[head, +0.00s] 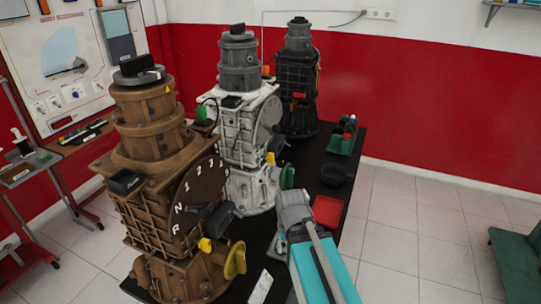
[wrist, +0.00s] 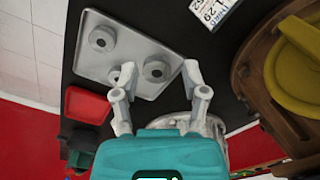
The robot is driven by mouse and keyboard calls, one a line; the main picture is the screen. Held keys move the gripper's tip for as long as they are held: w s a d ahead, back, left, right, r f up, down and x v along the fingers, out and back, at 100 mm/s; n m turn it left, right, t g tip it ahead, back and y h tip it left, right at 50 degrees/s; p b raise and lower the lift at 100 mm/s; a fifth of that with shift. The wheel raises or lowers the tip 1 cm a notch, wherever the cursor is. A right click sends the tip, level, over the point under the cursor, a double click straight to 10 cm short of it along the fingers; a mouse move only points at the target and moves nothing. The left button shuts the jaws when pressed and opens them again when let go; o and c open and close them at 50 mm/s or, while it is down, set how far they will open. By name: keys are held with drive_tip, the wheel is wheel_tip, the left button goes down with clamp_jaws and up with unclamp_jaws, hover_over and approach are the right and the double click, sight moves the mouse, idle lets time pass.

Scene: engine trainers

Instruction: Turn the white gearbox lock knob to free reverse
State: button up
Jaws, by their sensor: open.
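The white gearbox (head: 240,135) stands in the middle of the row on the black bench in the head view. Its round dial (head: 268,117) faces right. A small yellow knob (head: 270,158) sits below the dial; it looks like the lock knob, but its setting is too small to read. A green handwheel (head: 287,176) is lower on the same side. My gripper (head: 292,202) is in front of and below the knob, apart from it. In the wrist view my gripper (wrist: 160,72) is open and empty, above a grey plate (wrist: 115,75). The knob is not visible there.
A brown gearbox (head: 160,130) with its own yellow knob (head: 206,244) and yellow handwheel (head: 235,260) stands close on the left. A dark gearbox (head: 297,85) is behind. A red tray (head: 327,211) lies right of my gripper.

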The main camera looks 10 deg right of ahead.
drive_tip(key=m+t+y+b, duration=0.85)
drive_tip(key=m+y, duration=0.65)
drive_tip(key=m, duration=1)
approach(271, 153)
drive_tip(key=s+d+f+t+p, duration=0.2)
drive_tip(key=s+d, duration=0.1)
drive_tip(key=shift+r+g, duration=0.2)
drive_tip(key=shift+g, duration=0.05)
drive_tip(key=shift+w+a, duration=0.15)
drive_tip(key=shift+a, duration=0.05)
drive_tip(key=x, duration=1.3)
drive_tip(key=shift+w+a, duration=0.2)
